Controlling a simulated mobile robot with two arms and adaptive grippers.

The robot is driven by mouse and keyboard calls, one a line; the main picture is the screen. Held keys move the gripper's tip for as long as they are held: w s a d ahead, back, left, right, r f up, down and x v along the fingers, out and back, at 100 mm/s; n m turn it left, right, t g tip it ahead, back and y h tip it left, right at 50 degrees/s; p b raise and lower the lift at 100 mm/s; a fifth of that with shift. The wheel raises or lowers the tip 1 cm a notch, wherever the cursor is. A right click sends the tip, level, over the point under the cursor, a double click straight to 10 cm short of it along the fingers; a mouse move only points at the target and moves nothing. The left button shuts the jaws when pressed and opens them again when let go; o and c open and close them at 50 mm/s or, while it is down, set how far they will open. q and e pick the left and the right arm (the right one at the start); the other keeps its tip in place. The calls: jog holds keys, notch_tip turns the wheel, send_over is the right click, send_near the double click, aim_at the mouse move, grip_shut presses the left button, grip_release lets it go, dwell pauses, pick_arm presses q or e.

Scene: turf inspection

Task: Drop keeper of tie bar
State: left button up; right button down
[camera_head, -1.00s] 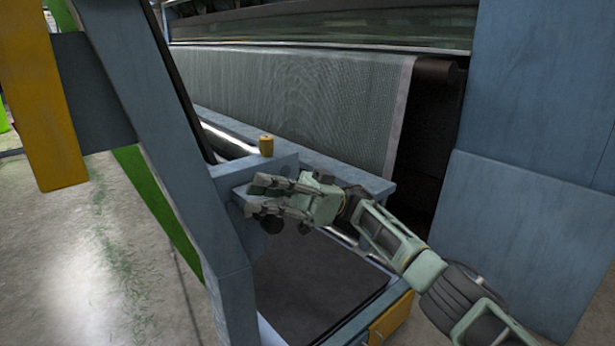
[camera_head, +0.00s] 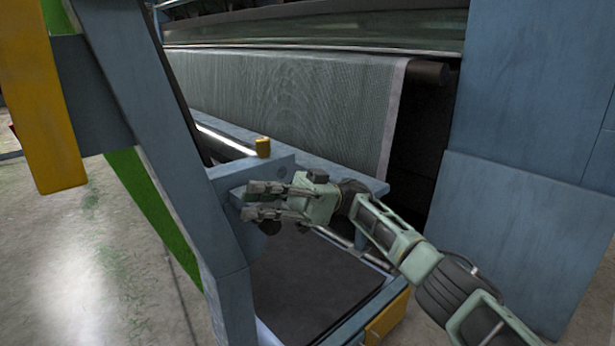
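My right gripper (camera_head: 250,202) reaches in from the lower right, its two fingers pointing left at the blue-grey bracket (camera_head: 270,167) on the machine frame. The fingers are apart, with a gap between them and nothing visible held. A dark round part (camera_head: 270,228) shows just below the fingers. A shiny bar (camera_head: 336,237) runs behind the gripper, partly hidden. I cannot tell for certain which part is the keeper. My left gripper is out of view.
A blue-grey slanted post (camera_head: 160,130) stands close on the left, with a yellow block (camera_head: 40,110) beside it. A roll of grey-green turf or fabric (camera_head: 290,105) lies behind. A large blue cabinet (camera_head: 530,170) closes the right side. A dark panel (camera_head: 310,285) lies below.

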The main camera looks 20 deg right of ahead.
dwell(0.4)
jog(key=shift+r, duration=0.15)
notch_tip(320, 180, up, 10)
dwell(0.7)
jog(key=shift+f, duration=0.2)
